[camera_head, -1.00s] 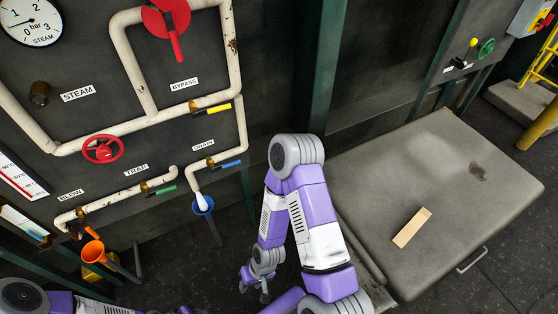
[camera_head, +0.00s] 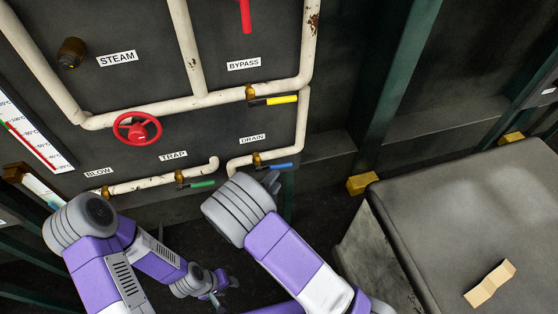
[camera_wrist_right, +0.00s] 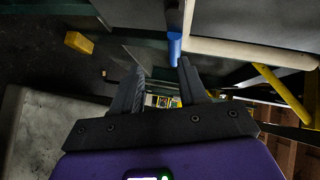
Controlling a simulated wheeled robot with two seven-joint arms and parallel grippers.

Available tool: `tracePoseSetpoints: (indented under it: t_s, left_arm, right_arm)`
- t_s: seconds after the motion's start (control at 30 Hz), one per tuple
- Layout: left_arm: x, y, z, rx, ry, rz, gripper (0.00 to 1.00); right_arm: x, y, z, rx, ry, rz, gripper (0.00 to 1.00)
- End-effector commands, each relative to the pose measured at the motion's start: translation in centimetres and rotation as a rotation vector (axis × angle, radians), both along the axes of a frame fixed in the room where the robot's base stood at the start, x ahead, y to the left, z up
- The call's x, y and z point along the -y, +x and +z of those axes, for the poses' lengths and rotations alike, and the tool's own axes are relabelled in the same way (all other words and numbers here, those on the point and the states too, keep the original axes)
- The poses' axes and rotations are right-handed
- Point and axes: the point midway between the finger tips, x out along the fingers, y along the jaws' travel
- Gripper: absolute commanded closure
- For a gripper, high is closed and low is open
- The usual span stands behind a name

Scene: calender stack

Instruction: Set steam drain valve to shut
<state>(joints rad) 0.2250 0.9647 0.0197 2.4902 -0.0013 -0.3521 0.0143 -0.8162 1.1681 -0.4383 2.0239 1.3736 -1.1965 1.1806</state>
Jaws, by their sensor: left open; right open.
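The drain valve has a blue lever (camera_head: 281,165) on a brass body (camera_head: 257,159), just under the DRAIN label (camera_head: 252,138). The lever lies roughly level, along its cream pipe. My right gripper (camera_head: 272,181) is just below the lever, its fingers partly hidden behind my own arm. In the right wrist view the open fingers (camera_wrist_right: 161,67) point toward the blue lever's end (camera_wrist_right: 175,47), which shows near the right-hand fingertip. I cannot tell whether they touch. My left gripper (camera_head: 221,286) is open and empty, low in front of the panel.
A green lever (camera_head: 202,183) sits left of the drain valve and a yellow lever (camera_head: 282,100) above it. A red handwheel (camera_head: 137,128) is further left. A grey-topped table (camera_head: 470,210) with a tan strip (camera_head: 490,283) stands at right.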

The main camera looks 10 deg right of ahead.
Motion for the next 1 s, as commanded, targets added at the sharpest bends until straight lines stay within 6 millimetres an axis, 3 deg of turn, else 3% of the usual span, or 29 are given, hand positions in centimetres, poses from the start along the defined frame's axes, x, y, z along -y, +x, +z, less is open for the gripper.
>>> tracePoseSetpoints:
  t_s: [0.17,0.63,1.0]
  left_arm:
    - [0.0,0.0,-0.5,-0.001,0.000,0.000,0.57]
    - [0.0,0.0,-1.3,0.000,0.000,0.000,0.57]
    - [0.0,0.0,-1.4,0.000,0.000,0.000,0.57]
  right_arm:
    - [-0.5,0.1,1.4,0.117,0.022,-0.050,0.57]
    - [4.0,4.7,0.4,0.116,0.024,-0.053,0.57]
    - [4.4,5.2,0.3,0.114,0.024,-0.049,0.57]
